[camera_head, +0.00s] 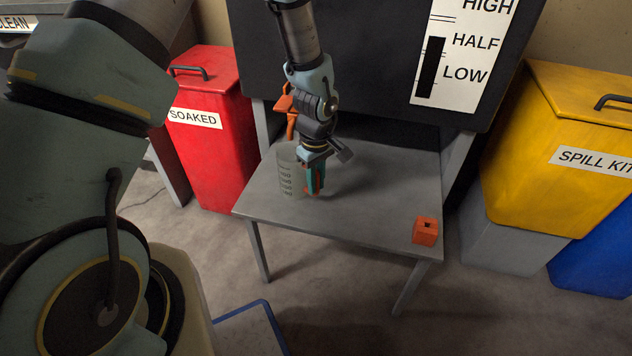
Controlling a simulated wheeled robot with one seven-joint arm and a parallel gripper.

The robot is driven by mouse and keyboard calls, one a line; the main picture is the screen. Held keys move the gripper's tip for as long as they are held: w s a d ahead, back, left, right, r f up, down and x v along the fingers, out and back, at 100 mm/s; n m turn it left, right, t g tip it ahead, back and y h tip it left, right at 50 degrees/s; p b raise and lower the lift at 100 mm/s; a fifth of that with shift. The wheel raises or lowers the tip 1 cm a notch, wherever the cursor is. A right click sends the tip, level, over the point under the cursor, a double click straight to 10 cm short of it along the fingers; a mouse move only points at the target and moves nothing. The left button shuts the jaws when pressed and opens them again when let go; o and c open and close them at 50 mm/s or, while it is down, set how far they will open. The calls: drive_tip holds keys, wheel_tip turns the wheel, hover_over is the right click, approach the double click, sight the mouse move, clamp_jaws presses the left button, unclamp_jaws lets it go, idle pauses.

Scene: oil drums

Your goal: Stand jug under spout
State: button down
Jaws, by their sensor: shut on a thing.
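A translucent jug (287,177) with dark graduation marks is upright at the left part of the grey metal stand (370,214). I cannot tell whether its base touches the stand top. My gripper (314,184), with teal and orange fingers, is at the jug's right side, shut on it, seemingly at the handle, which the fingers hide. An orange tap (285,103) shows just above the jug, partly hidden by my wrist. Its spout end hangs close over the jug's mouth; exact alignment in depth is unclear.
A dark tank (375,60) with a HIGH/HALF/LOW gauge (462,50) rises behind. An orange block (425,231) sits at the stand's front right corner. A red SOAKED bin (212,140) is left; a yellow SPILL KIT bin (560,130) is right. The stand's middle is clear.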

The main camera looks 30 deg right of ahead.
drive_tip(key=shift+f, duration=0.1)
drive_tip(key=c, duration=0.8)
unclamp_jaws()
wheel_tip(320, 180, up, 12)
drive_tip(key=shift+r+p, duration=0.15)
drive_tip(key=shift+p, duration=0.45)
